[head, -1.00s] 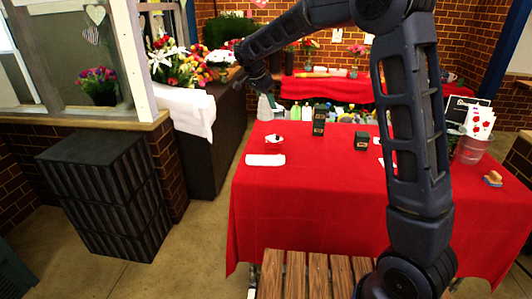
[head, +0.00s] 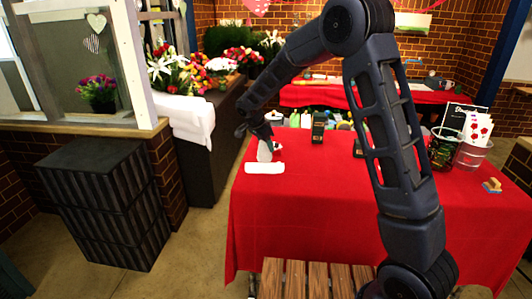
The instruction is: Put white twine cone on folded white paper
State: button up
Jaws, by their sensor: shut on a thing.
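The folded white paper (head: 264,168) lies near the left side of the red-covered table. A pale thing, which looks like the white twine cone (head: 264,152), is just behind the paper, under my gripper. My gripper (head: 265,143) points down and is shut on the cone, whose upper part the fingers hide. I cannot tell whether the cone touches the table or is lifted a little.
A dark box (head: 318,126) stands to the right of my gripper, and another (head: 358,148) is partly behind my arm. The red table (head: 310,205) is clear in front.

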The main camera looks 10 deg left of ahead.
aim_at(266, 152)
jog(key=shift+f, duration=1.85)
jog(key=shift+f, duration=0.15)
jog(key=o, duration=1)
jog(key=shift+o, duration=0.2)
jog(key=v, duration=1.2)
